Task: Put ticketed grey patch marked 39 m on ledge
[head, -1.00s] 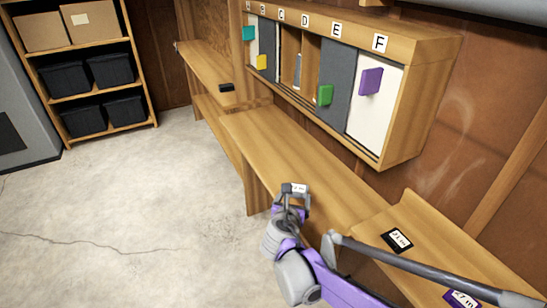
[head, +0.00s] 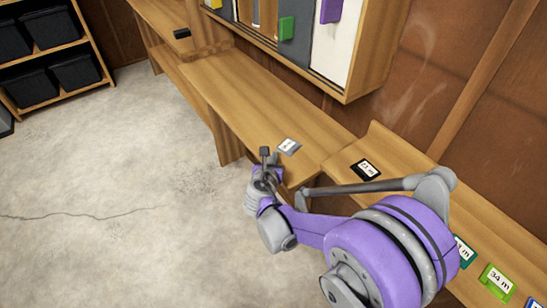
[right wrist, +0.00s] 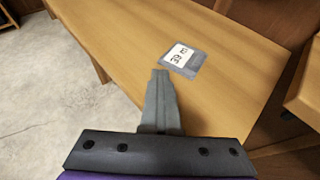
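The grey patch (head: 289,146) with a white ticket lies flat on the wooden ledge (head: 240,105), close to its near right end. In the right wrist view the ticket on the patch (right wrist: 190,63) reads 39 m. My right gripper (head: 268,157) is just left of the patch and apart from it, at the ledge's front edge. Its two fingertips look slightly parted and empty; in the right wrist view one finger (right wrist: 161,95) seems to hide the other. My left gripper is not in view.
A higher board to the right carries a black ticketed patch (head: 366,169), a green one (head: 497,280) and others. A black item (head: 182,33) lies on the far shelf. A lettered cabinet overhangs the ledge. Shelving with black bins (head: 75,72) stands at the left; the floor between is clear.

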